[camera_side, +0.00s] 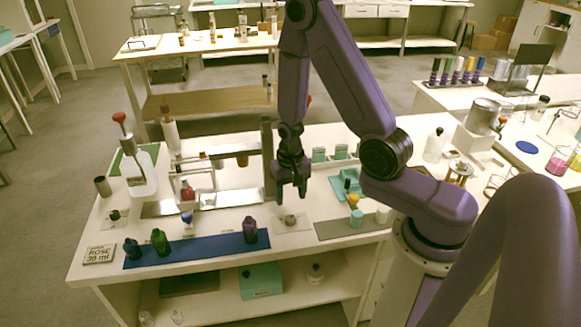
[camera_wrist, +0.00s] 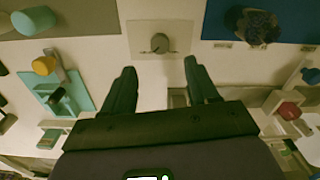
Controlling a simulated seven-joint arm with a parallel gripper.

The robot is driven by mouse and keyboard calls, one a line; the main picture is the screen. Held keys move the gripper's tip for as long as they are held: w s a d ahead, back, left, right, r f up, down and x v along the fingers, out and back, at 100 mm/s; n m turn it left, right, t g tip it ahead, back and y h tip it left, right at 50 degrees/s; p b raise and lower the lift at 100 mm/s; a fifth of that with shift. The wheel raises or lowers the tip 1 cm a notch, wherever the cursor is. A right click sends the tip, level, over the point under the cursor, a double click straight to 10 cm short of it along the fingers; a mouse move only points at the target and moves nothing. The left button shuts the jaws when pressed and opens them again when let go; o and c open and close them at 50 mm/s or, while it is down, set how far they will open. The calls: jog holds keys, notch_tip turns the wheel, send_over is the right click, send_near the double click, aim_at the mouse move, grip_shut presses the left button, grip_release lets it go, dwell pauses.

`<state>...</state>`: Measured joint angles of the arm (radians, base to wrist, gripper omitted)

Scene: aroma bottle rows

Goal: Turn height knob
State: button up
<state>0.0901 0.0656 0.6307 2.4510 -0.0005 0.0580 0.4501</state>
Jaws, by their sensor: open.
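A small grey round knob (camera_side: 290,219) sits on a pale square plate on the white table, to the right of the blue mat. In the wrist view the knob (camera_wrist: 160,43) shows just beyond and between my fingertips, with a thin marked line across its plate. My gripper (camera_side: 291,193) points down above and slightly behind the knob, apart from it. In the wrist view my gripper's two fingers (camera_wrist: 160,68) are spread with nothing between them. A second small dark knob (camera_side: 115,214) sits on another plate at the far left; no label shows which one sets height.
A metal stand (camera_side: 267,155) rises left of my gripper. A grey mat (camera_side: 340,229) lies to the right. A ROSE 38 ml sign (camera_side: 100,254) stands front left.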

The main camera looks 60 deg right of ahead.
notch_tip(320, 180, up, 9)
dwell(0.6)
jog(key=shift+f, duration=0.1)
jog(key=s+a+r+n, duration=0.6)
jog(key=a+n, duration=0.2)
jog(key=n, duration=0.2)
jog(key=s+a+r+n, duration=0.1)
jog(key=s+r+n, duration=0.1)
jog(key=s+n, duration=0.2)
jog(key=s+a+r+n, duration=0.1)
jog(key=s+r+n, duration=0.2)
jog(key=s, duration=0.7)
jog(key=n, duration=0.2)
jog(key=shift+s+n, duration=0.2)
jog(key=shift+n, duration=0.1)
